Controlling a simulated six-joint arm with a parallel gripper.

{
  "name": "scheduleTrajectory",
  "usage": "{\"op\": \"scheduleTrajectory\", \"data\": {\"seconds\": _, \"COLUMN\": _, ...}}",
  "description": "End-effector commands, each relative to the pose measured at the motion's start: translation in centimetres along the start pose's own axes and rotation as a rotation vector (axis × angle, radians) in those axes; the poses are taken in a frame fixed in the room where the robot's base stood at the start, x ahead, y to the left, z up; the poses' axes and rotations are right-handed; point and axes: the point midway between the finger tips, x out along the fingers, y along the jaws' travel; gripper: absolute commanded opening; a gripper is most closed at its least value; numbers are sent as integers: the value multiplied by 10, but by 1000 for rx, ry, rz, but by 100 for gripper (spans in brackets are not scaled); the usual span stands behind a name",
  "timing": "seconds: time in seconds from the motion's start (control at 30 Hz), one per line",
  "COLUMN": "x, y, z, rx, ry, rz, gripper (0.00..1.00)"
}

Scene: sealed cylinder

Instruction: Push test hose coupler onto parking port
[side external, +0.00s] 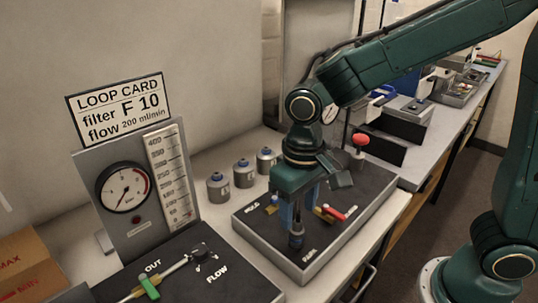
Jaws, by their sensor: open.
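My gripper (298,206) points down over the dark panel (345,222) at the centre of the side external view. Its jaws are open. A small dark and blue cylindrical piece, seemingly the hose coupler (296,239), stands upright just below the fingers, near the PARK lettering (310,252). The parking port itself is hidden under or behind this piece. I cannot tell how far the coupler sits on the port, or whether a finger touches it.
A gauge stand (133,190) and a green-handled valve panel (148,287) are at left.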

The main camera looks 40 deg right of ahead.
Motion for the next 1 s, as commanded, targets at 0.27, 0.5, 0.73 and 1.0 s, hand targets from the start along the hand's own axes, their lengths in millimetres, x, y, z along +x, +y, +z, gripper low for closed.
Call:
{"op": "scheduleTrajectory", "data": {"seconds": 0.27, "x": -49, "y": 0, "z": -1, "rx": 0, "ry": 4, "rz": -2, "gripper": 52}}
{"op": "scheduleTrajectory", "data": {"seconds": 0.5, "x": -80, "y": 0, "z": 0, "rx": 0, "ry": 3, "rz": -1, "gripper": 52}}
{"op": "scheduleTrajectory", "data": {"seconds": 0.73, "x": -92, "y": 0, "z": 0, "rx": 0, "ry": 0, "rz": 0, "gripper": 52}}
{"op": "scheduleTrajectory", "data": {"seconds": 1.0, "x": -92, "y": 0, "z": 0, "rx": 0, "ry": 0, "rz": 0, "gripper": 52}}
